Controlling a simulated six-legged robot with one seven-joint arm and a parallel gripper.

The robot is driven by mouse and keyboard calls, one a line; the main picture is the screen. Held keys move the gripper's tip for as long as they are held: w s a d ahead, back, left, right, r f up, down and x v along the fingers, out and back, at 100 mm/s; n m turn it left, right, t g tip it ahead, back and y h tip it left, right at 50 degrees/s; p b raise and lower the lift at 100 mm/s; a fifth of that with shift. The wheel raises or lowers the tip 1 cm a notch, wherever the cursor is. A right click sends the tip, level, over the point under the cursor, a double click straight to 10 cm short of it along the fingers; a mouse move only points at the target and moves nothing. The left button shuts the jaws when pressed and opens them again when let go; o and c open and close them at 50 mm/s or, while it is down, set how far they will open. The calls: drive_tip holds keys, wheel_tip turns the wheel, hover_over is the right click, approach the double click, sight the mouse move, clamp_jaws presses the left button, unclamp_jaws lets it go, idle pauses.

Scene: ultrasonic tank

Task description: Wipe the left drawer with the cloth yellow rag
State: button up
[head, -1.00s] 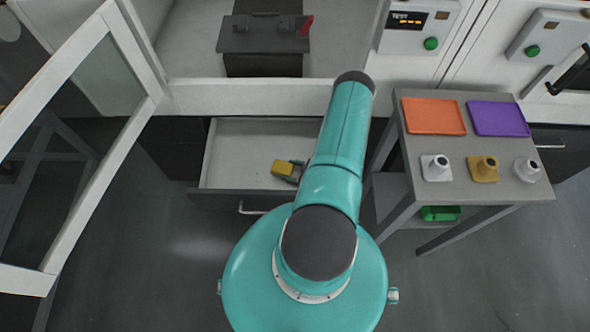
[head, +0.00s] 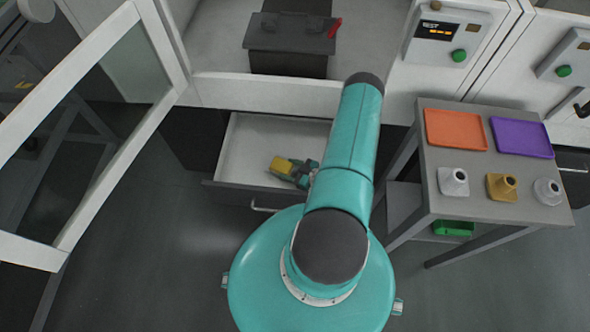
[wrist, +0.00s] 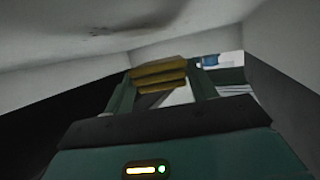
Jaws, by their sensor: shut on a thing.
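The drawer (head: 245,145) stands open below the white cabinet in the head view, with a pale inside and a dark front. My gripper (head: 288,168) is inside it, shut on the yellow rag (head: 282,163). In the wrist view the folded rag (wrist: 158,74) is pinched between the two green fingers. A pale surface with a dark smudge (wrist: 110,27) fills the top of that view. Whether the rag touches the drawer cannot be told. My arm hides the drawer's right part.
A glass-paned door (head: 85,130) stands open at left. A dark box (head: 290,35) stands in the cabinet.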

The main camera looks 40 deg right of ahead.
sight(272, 168)
drive_tip(key=shift+w+a+r, duration=0.1)
drive_tip(key=shift+w+a, duration=1.1)
drive_tip(key=shift+w, duration=0.3)
drive_tip(key=shift+w+a+r, duration=0.1)
drive_tip(key=shift+w+a, duration=1.1)
drive_tip(key=shift+w, duration=0.3)
drive_tip(key=shift+r, duration=3)
drive_tip(key=shift+r, duration=0.1)
drive_tip(key=shift+r, duration=1.4)
